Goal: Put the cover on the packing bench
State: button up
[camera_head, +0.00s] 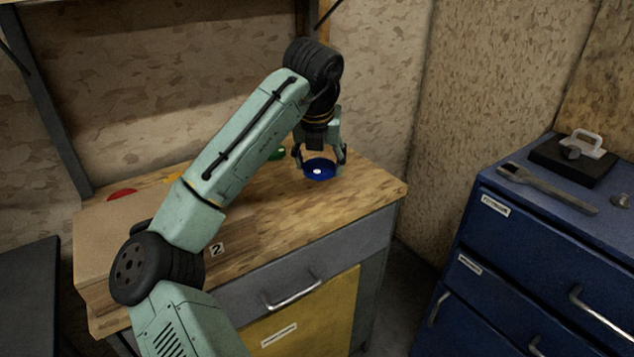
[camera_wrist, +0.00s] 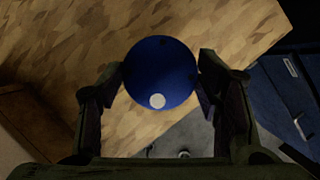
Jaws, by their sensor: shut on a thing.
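A round dark blue cover (camera_head: 319,169) with a small white spot is between the fingers of my gripper (camera_head: 320,160), over the right part of the wooden packing bench (camera_head: 350,205). In the wrist view the blue cover (camera_wrist: 160,72) lies between the two fingertips of my gripper (camera_wrist: 160,84), which is shut on it. The bench top (camera_wrist: 60,45) shows beneath it. I cannot tell whether the cover touches the bench top.
A box marked 2 (camera_head: 232,240) stands at the bench's front left. A blue drawer cabinet (camera_head: 530,240) with a wrench (camera_head: 545,188) stands right.

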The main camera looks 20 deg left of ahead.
aim_at(319, 194)
jog(key=shift+f+p, duration=0.4)
jog(key=shift+f, duration=2.85)
jog(key=shift+f, duration=0.1)
jog(key=o, duration=1.3)
jog(key=shift+o, duration=0.2)
jog(key=shift+r, duration=0.2)
jog(key=b+v, duration=0.1)
jog(key=v, duration=1.1)
